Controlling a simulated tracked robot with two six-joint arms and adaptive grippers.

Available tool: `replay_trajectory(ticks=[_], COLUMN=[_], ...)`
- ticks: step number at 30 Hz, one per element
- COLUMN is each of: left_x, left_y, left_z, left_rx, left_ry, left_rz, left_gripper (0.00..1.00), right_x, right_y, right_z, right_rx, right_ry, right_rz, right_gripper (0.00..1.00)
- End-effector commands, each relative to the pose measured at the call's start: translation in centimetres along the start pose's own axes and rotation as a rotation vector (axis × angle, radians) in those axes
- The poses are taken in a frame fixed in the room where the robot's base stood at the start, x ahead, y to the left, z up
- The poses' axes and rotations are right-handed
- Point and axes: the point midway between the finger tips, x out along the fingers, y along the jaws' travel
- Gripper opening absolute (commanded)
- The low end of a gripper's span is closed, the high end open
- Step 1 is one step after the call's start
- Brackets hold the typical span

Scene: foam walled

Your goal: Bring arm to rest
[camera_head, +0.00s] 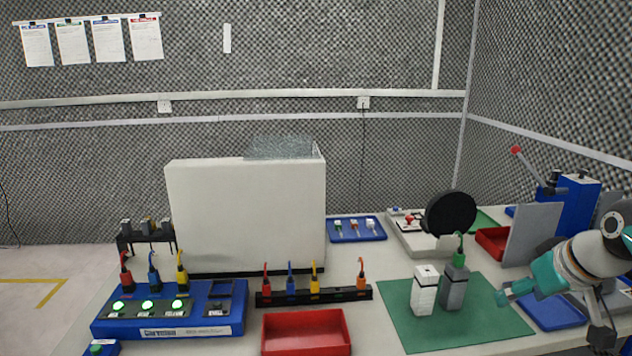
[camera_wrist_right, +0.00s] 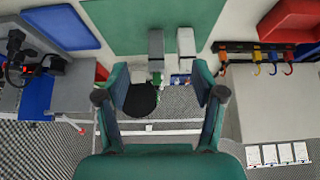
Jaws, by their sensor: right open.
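My right arm comes in from the right edge in the head view, white and grey with teal parts. Its teal right gripper (camera_head: 510,292) is over the right part of the table, just right of the grey block (camera_head: 455,287) on the green mat (camera_head: 398,322). In the right wrist view the two teal fingers of the right gripper (camera_wrist_right: 160,80) are spread wide apart with nothing held between them. The grey block (camera_wrist_right: 156,46) and the white block (camera_wrist_right: 186,44) show beyond the fingertips. My left gripper is in neither view.
A white block (camera_head: 424,290) stands beside the grey one. A red tray (camera_head: 306,333), a blue panel with green lights (camera_head: 168,312), a connector rack (camera_head: 313,294) and a big white box (camera_head: 245,215) lie left. A blue press (camera_head: 570,205) stands at the back right.

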Motion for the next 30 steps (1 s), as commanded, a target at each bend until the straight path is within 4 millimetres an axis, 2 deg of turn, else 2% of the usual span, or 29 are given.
replay_trajectory(ticks=[1,8,14,17,20,23,24,26,27,29,30], left_x=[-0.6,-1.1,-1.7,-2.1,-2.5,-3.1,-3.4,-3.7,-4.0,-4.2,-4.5], left_y=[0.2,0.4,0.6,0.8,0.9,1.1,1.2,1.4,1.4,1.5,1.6], left_z=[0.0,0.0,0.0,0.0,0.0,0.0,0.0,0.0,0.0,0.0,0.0], left_rx=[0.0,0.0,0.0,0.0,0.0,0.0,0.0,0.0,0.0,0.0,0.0], left_ry=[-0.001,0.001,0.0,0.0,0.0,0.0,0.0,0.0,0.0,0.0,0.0], left_rz=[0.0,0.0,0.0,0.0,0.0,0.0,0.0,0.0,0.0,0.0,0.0], left_gripper=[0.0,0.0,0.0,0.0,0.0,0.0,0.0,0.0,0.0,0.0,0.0], right_x=[0.1,5.1,9.8,12.8,16.1,19.9,21.4,23.1,24.0,24.9,25.2], right_y=[0.0,-1.3,-3.5,-5.1,-7.3,-10.5,-12.0,-14.3,-15.8,-18.1,-19.6], right_z=[-0.1,1.7,5.1,7.5,10.8,15.7,18.1,21.8,24.2,28.2,30.9], right_rx=[0.002,-0.012,-0.028,-0.037,-0.042,-0.037,-0.031,-0.016,-0.002,0.022,0.044], right_ry=[-0.012,-0.133,-0.27,-0.344,-0.427,-0.524,-0.561,-0.613,-0.643,-0.686,-0.714], right_rz=[-0.002,-0.043,-0.099,-0.135,-0.179,-0.237,-0.261,-0.293,-0.312,-0.338,-0.352], right_gripper=[0.68,0.68,0.68,0.68,0.68,0.68,0.68,0.68,0.68,0.68,0.68])
